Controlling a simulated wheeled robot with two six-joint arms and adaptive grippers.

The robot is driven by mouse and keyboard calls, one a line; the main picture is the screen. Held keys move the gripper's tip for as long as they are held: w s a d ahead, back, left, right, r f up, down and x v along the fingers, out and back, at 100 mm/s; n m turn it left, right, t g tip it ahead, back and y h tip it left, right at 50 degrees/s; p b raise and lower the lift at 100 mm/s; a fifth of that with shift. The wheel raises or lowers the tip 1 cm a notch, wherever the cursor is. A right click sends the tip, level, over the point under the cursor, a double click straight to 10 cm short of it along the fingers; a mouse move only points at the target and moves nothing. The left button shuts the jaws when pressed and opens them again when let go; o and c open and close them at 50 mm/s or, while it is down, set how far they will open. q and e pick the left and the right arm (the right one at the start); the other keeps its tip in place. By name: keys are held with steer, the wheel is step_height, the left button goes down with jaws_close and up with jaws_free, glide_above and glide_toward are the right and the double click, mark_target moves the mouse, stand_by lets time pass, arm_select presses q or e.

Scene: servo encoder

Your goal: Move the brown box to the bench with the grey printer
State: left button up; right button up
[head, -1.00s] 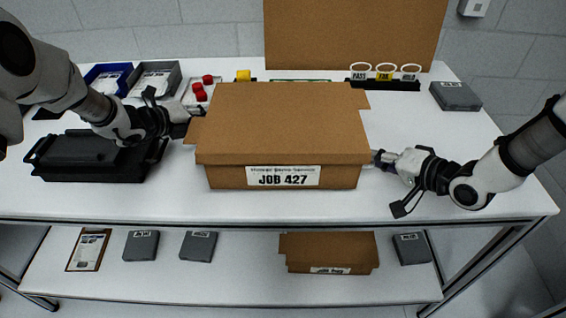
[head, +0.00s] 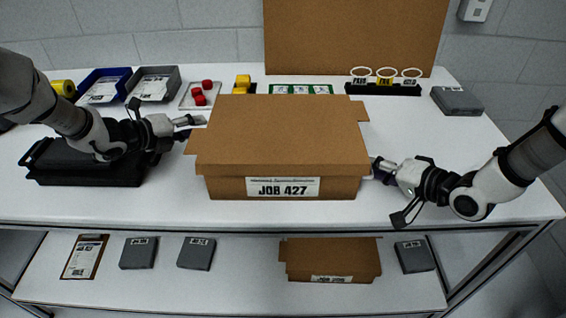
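The brown box (head: 282,135), a lidded carton with a white label reading "JOB 427", is in the middle of the white bench (head: 440,195) in the head view. My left gripper (head: 195,126) is at the box's left side, near the lid's left edge, with its fingers apart. My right gripper (head: 376,170) is at the box's right side, close against its wall. Its fingertips are partly hidden, so I cannot tell whether they are open or shut. No grey printer is in view.
A black case (head: 85,165) lies under my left arm. Another brown carton (head: 330,258) is on the lower shelf.

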arm_select(q)
steer(key=v, duration=0.4)
arm_select(e)
steer(key=shift+s, duration=0.1)
steer(key=shift+s+d+r, duration=0.1)
steer(key=shift+r, duration=0.05)
arm_select(q)
steer(key=shift+s, duration=0.1)
arm_select(e)
steer(key=v, duration=0.6)
steer(key=shift+s+d+r, duration=0.1)
steer(key=shift+d, duration=0.05)
steer(key=shift+s+d+r, duration=0.1)
steer(key=shift+s+d, duration=0.05)
steer(key=shift+s, duration=0.2)
